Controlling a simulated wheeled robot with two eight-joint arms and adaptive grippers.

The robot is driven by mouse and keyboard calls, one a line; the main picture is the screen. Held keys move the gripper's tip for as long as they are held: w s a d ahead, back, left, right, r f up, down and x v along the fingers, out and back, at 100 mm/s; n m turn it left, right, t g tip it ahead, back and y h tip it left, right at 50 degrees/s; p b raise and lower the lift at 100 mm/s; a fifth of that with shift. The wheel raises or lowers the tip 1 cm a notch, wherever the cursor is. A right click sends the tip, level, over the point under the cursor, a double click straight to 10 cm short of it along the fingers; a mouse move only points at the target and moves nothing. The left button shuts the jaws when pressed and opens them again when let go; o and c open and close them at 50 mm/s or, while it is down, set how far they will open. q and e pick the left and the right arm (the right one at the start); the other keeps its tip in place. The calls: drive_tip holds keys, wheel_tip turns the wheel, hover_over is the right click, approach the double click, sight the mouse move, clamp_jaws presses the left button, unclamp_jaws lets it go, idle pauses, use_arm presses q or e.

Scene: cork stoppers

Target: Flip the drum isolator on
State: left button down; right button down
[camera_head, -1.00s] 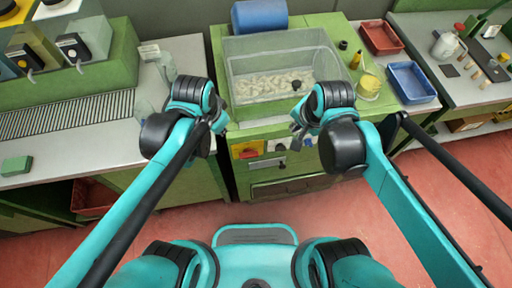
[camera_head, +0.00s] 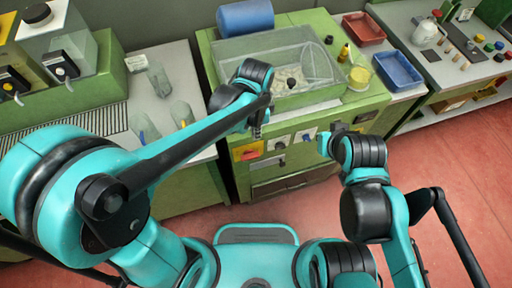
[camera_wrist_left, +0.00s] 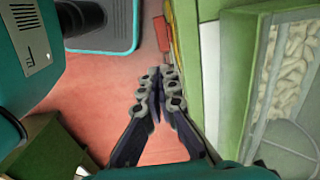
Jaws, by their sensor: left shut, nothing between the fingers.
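The drum isolator (camera_head: 247,153), a red switch on a yellow plate, is on the green cabinet's front face at its left end. Its exact handle angle is too small to tell. My left gripper (camera_head: 257,131) is in front of the cabinet's upper front edge, just above and right of the isolator. In the left wrist view, my left gripper (camera_wrist_left: 168,72) has its fingers together with nothing between them. A red and yellow part shows edge-on just beyond the fingertips; contact cannot be told. My right gripper (camera_head: 325,144) is near the cabinet front, further right; its jaws are unclear.
A clear tank (camera_head: 222,60) with pale stoppers is set in the cabinet top. Other controls (camera_head: 277,143) are on the panel right of the isolator. A blue tray (camera_head: 398,70) and red tray (camera_head: 364,28) lie at right. Glass jars (camera_head: 158,80) stand on the left counter.

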sight(257, 156)
use_arm(q)
wheel_tip(257, 156, down, 14)
drive_tip(key=b, duration=0.5)
drive_tip(key=shift+w+d+f+b, duration=0.3)
drive_tip(key=shift+d+f+b, duration=0.5)
drive_tip(key=shift+b, duration=0.35)
idle(1.2)
drive_tip(key=shift+r, duration=0.15)
idle(0.4)
drive_tip(key=shift+s+a+r, duration=0.25)
drive_tip(key=shift+a+r, duration=0.05)
drive_tip(key=shift+a, duration=0.4)
drive_tip(key=shift+p, duration=0.3)
